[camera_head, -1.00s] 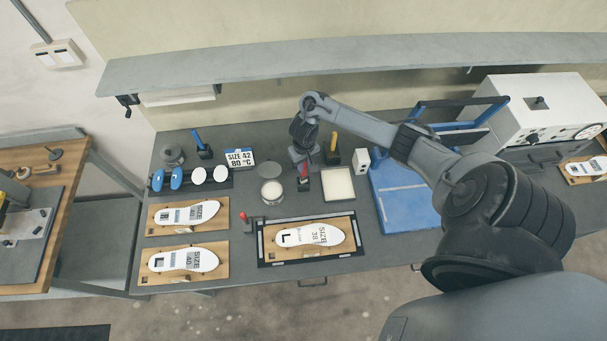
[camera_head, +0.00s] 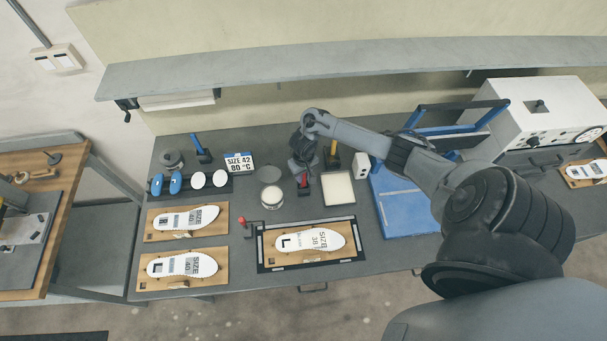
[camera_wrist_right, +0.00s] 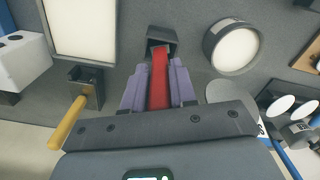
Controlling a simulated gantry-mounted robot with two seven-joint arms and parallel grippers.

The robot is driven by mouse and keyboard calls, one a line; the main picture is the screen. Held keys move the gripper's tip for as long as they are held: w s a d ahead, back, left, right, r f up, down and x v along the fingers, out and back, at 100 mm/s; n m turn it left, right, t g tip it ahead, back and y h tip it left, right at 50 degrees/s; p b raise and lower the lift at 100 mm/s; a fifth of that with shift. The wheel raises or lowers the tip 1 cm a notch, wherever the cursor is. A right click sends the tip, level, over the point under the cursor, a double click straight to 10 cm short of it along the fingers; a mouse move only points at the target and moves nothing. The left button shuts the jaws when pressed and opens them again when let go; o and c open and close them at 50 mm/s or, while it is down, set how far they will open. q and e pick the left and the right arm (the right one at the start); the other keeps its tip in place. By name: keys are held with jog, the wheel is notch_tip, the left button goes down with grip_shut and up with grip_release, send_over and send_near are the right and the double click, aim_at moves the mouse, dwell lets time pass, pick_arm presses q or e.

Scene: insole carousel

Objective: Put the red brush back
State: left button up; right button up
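The red brush (camera_wrist_right: 159,80) is between the two purple fingers of my right gripper (camera_wrist_right: 160,88) in the right wrist view. The fingers lie against both sides of its red handle, and its far end meets a dark holder (camera_wrist_right: 163,36). I cannot tell how deep it sits, as the brush head is hidden. In the head view the red brush (camera_head: 303,181) shows just below my right gripper (camera_head: 303,170), over the bench between the round white pot and the pale square tray. My left gripper is not in view.
A yellow-handled tool (camera_head: 333,149) in a dark holder and a white box (camera_head: 361,162) stand close on the right. The round white pot (camera_head: 271,196) is on the left, the pale tray (camera_head: 338,190) on the right. A framed insole board (camera_head: 262,254) lies in front.

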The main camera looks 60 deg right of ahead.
jog(key=o, duration=0.3)
